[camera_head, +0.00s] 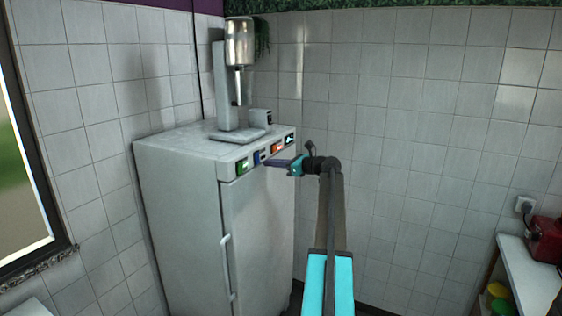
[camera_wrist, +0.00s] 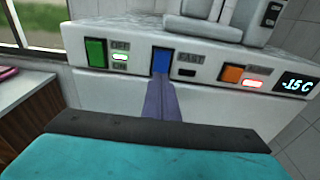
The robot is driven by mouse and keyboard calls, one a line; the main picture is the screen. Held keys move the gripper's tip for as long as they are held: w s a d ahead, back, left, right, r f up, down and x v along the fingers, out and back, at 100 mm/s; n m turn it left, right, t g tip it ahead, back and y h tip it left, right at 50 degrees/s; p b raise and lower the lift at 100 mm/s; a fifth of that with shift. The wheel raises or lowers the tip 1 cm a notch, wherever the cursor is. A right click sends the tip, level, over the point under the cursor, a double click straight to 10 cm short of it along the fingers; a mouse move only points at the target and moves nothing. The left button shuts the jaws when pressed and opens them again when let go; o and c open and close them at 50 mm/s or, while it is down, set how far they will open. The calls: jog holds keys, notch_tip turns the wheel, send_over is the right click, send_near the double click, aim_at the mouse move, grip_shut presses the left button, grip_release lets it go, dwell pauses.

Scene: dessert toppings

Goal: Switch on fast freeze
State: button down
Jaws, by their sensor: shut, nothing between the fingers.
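A white freezer cabinet (camera_head: 185,220) carries a control strip along its top front edge. In the wrist view the strip has a green switch (camera_wrist: 95,52), a blue switch (camera_wrist: 161,62) beside a partly hidden label reading "FAST", and an orange switch (camera_wrist: 231,74). The small lamp (camera_wrist: 187,72) beside the blue switch is dark. The lamp beside green glows green; the one beside orange glows red. The display (camera_wrist: 297,85) seems to read -15 C. My gripper (camera_wrist: 160,88) is shut and empty, its tips right at the blue switch's lower edge; I cannot tell whether they touch.
A drink mixer (camera_head: 240,75) with a metal cup stands on the freezer top. The freezer door has a vertical handle (camera_head: 227,265). A shelf (camera_head: 530,280) with a red appliance stands at the far right. A window is at the left.

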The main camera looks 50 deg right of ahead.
aim_at(258, 162)
jog(key=shift+p+x, duration=0.45)
jog(key=shift+x, duration=0.85)
jog(key=shift+w+a, duration=0.2)
jog(key=shift+s+d, duration=0.1)
jog(key=shift+d, duration=0.05)
